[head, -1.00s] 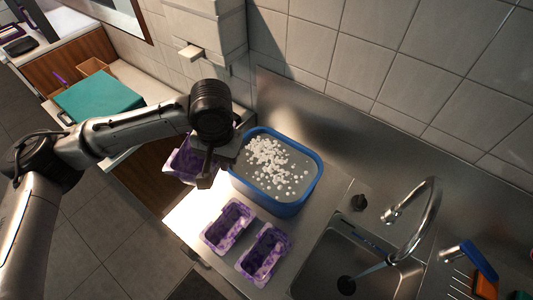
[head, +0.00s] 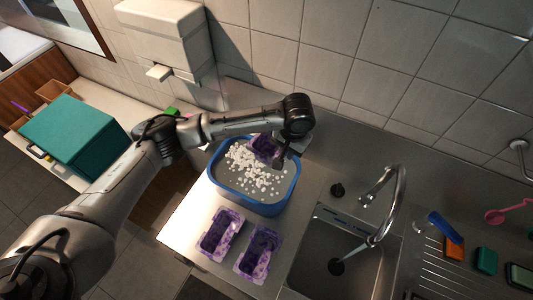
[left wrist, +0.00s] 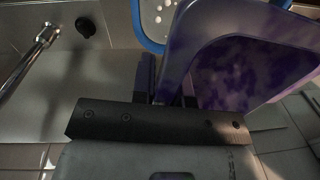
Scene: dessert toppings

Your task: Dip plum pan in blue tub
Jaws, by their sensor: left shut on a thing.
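The blue tub (head: 243,203) stands on the counter, with greyish contents and many small white pieces on top. My left gripper (head: 281,160) is shut on a plum pan (head: 262,147), purple and mottled, at the tub's back right rim. The pan appears tilted and overlaps the tub's back part; I cannot tell whether it touches the contents. In the left wrist view, the held pan (left wrist: 240,68) fills the upper right, with the tub's blue rim (left wrist: 146,38) behind it. My right gripper is not in view.
Two similar purple pans (head: 216,238) (head: 256,255) stand on the counter in front of the tub. The sink (head: 325,258) with its faucet (head: 399,200) is to the right. A tiled wall and a dispenser (head: 165,35) are behind. A teal box (head: 75,140) lies at left.

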